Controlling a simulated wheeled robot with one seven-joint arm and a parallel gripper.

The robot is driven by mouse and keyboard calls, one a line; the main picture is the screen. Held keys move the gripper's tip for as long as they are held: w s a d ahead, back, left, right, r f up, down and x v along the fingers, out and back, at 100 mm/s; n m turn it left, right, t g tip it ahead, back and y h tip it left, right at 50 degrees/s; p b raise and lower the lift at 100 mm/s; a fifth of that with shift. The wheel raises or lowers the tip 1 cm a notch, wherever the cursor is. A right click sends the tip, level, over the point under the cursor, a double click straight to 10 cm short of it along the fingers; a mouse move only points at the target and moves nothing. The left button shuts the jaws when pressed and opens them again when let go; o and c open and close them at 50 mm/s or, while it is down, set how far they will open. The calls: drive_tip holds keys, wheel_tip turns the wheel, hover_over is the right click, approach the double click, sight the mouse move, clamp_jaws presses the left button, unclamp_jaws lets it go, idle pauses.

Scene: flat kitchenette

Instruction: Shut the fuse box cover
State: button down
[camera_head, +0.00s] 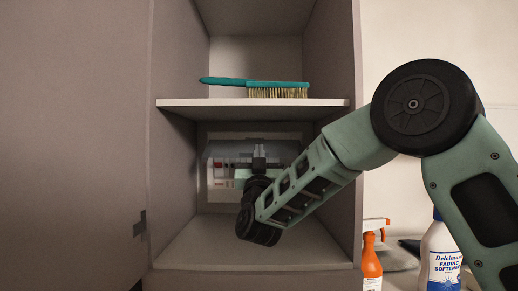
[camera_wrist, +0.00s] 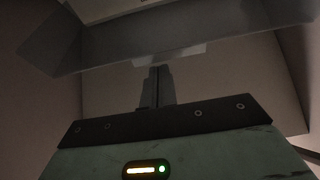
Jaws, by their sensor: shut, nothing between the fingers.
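The fuse box (camera_head: 222,172) is on the back wall of the lower cupboard compartment, with switches showing inside. Its see-through cover (camera_wrist: 110,57) spans the upper part of the wrist view, raised and tilted out from the box. My gripper (camera_head: 259,150) is inside the compartment in front of the fuse box and hides part of it. In the wrist view my gripper (camera_wrist: 157,72) is shut and empty, with its fingertips close to the cover's edge. I cannot tell whether they touch it.
A shelf (camera_head: 180,102) above the compartment holds a teal brush (camera_head: 278,88). Cupboard walls stand close on both sides of my arm. An orange spray bottle (camera_head: 371,262) and a white fabric softener bottle (camera_head: 440,256) stand outside at the right. The compartment floor (camera_head: 190,250) is clear.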

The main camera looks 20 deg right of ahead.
drive_tip(key=f+b, duration=0.1)
drive_tip(key=b, duration=0.2)
drive_tip(key=f+b, duration=0.3)
drive_tip(key=b, duration=0.2)
drive_tip(key=shift+w+d+f+b, duration=0.1)
drive_tip(key=shift+w+f+b, duration=0.15)
drive_tip(key=shift+b, duration=0.1)
